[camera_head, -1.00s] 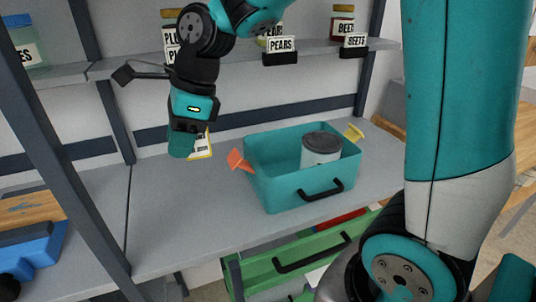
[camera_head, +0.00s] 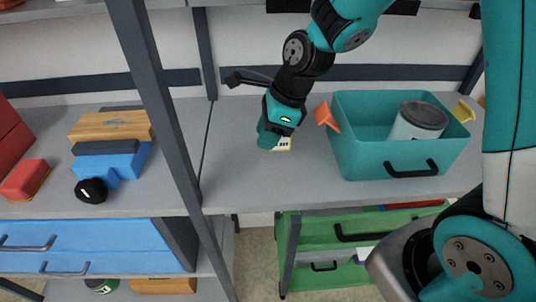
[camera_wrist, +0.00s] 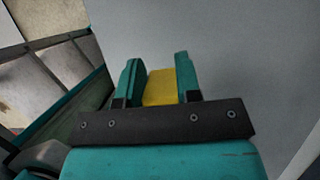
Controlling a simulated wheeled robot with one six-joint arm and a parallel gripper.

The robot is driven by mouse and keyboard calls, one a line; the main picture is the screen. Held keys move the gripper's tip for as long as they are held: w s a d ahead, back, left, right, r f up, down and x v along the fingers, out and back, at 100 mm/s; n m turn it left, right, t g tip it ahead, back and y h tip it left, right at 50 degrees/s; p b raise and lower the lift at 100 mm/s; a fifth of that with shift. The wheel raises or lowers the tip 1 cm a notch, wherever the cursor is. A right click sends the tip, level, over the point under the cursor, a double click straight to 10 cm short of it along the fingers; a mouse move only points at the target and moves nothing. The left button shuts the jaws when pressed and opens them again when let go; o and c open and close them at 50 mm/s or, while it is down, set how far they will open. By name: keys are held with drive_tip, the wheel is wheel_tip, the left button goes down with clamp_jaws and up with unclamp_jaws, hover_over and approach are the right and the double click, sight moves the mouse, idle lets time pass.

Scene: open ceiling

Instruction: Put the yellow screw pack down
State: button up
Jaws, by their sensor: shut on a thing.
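My gripper (camera_head: 268,138) is low over the grey shelf, left of the teal bin. It is shut on the yellow screw pack (camera_head: 284,144), whose white label with dark print partly shows beside the fingers. In the wrist view the yellow pack (camera_wrist: 160,88) sits between the two teal fingers of my gripper (camera_wrist: 157,78). I cannot tell whether the pack touches the shelf surface (camera_head: 235,170).
A dark upright post (camera_head: 155,100) stands left. Green drawers (camera_head: 320,232) are below. Shelf in front of my gripper is clear.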

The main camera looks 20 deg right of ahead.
sight(267, 167)
drive_tip(key=shift+f, duration=3.05)
drive_tip(key=shift+f, duration=0.1)
drive_tip(key=o, duration=1)
drive_tip(key=shift+c, duration=0.2)
